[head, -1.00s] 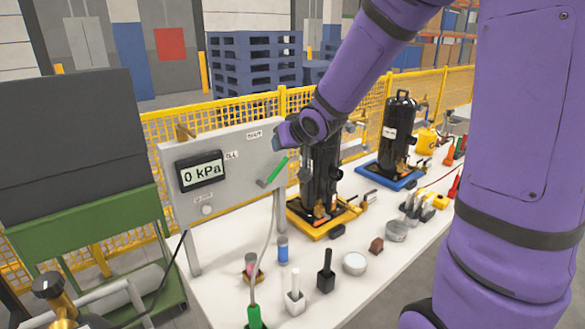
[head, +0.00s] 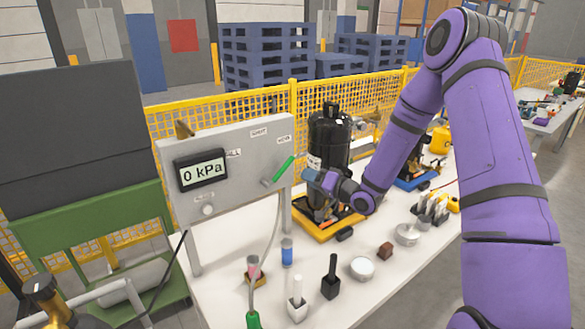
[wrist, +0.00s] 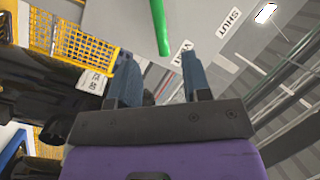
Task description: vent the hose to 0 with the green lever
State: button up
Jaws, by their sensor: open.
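The green lever (head: 283,170) is on the grey panel (head: 225,140), slanting up and right towards the VENT label (head: 284,139). The panel's display (head: 201,171) reads 0 kPa. A pale hose (head: 273,235) runs down from the panel to a green fitting (head: 253,319) at the table's front. My gripper (head: 314,180) is just right of the lever, apart from it. In the wrist view my open gripper (wrist: 161,75) has nothing between its fingers, and the green lever (wrist: 160,27) shows beyond the fingertips. The VENT label (wrist: 182,53) also shows there.
A black compressor (head: 328,140) on a yellow tray (head: 322,229) stands close behind my gripper. The white table holds a black-handled block (head: 331,280), a round tin (head: 362,268) and other small items. A yellow mesh fence (head: 215,108) runs behind.

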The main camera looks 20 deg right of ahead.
aim_at(284, 171)
jog(key=x, duration=1)
jog(key=shift+w+a, duration=0.15)
jog(key=shift+w, duration=0.2)
grip_shut()
